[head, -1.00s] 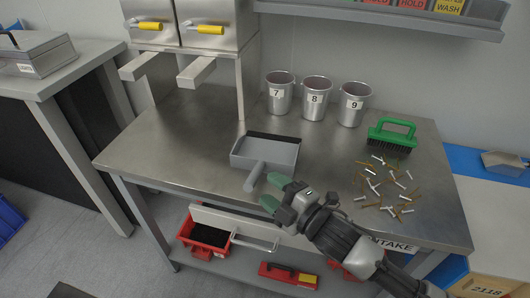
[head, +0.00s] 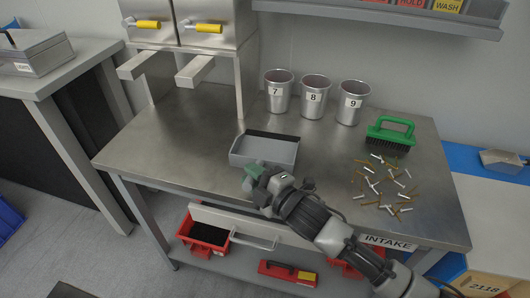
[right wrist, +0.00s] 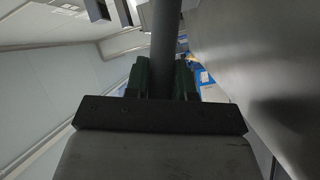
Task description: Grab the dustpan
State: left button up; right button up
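The grey dustpan (head: 270,152) lies on the steel table, its dark edge toward the back and its handle toward the front. My right gripper (head: 254,175) is at the handle and hides most of it in the head view. In the right wrist view, the grey handle (right wrist: 165,45) runs between the two green fingers of the right gripper (right wrist: 163,80). The fingers appear flush against both sides of it. The pan still looks flat on the table. My left gripper is not in view.
Three metal cups (head: 314,98) numbered 7, 8 and 9 stand behind the dustpan. A green brush (head: 391,132) and scattered small pieces (head: 383,184) lie to the right. Bins with yellow handles (head: 147,25) stand at back left. Red trays (head: 203,236) sit below the table.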

grip_shut()
